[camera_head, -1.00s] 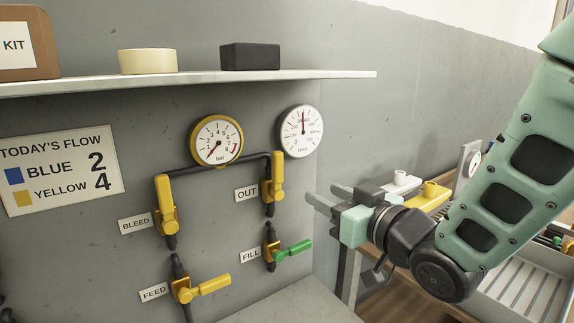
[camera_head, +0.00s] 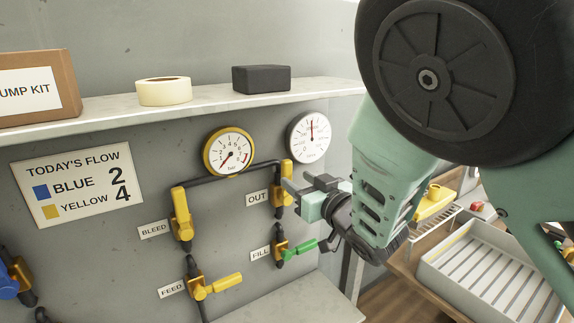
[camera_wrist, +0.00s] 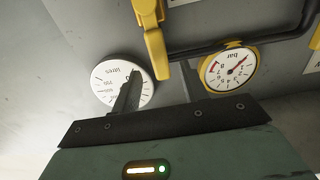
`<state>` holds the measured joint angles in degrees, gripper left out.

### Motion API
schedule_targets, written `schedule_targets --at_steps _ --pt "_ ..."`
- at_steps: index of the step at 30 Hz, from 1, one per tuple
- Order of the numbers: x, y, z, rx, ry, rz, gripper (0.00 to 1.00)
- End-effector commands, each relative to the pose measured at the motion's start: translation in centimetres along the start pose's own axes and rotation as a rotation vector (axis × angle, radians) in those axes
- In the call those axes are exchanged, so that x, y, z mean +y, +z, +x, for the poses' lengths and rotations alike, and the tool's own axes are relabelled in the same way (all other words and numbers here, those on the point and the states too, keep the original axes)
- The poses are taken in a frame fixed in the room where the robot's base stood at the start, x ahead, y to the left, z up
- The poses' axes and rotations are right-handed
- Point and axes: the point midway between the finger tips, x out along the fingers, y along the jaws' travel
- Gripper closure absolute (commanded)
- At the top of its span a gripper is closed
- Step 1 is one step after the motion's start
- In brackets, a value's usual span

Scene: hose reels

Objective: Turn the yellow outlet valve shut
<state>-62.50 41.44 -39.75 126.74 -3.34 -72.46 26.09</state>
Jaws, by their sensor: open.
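The yellow outlet valve, labelled OUT, has its lever (camera_head: 287,174) pointing up, in line with its vertical pipe. My gripper (camera_head: 290,192) is open, with its fingertips at the right side of this valve in the head view, overlapping its lower part. In the wrist view, which is turned nearly upside down, the yellow lever (camera_wrist: 156,48) hangs down from the top, and its end lies between my two fingers (camera_wrist: 158,72). I cannot tell whether the fingers are far enough forward to straddle it. No contact is visible.
The yellow-rimmed bar gauge (camera_head: 228,151) and white litres gauge (camera_head: 309,137) are close by. The BLEED lever (camera_head: 181,212), FEED lever (camera_head: 222,284) and green FILL lever (camera_head: 303,247) share the panel. A shelf (camera_head: 200,107) runs above.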

Motion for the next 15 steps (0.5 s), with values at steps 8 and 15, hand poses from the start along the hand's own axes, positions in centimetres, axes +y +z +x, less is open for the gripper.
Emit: schedule_targets --at_steps 8,15 --pt "0.0 -0.2 4.6 0.0 0.0 -0.002 0.56" --pt "0.0 0.0 5.9 0.0 0.001 0.0 0.56"
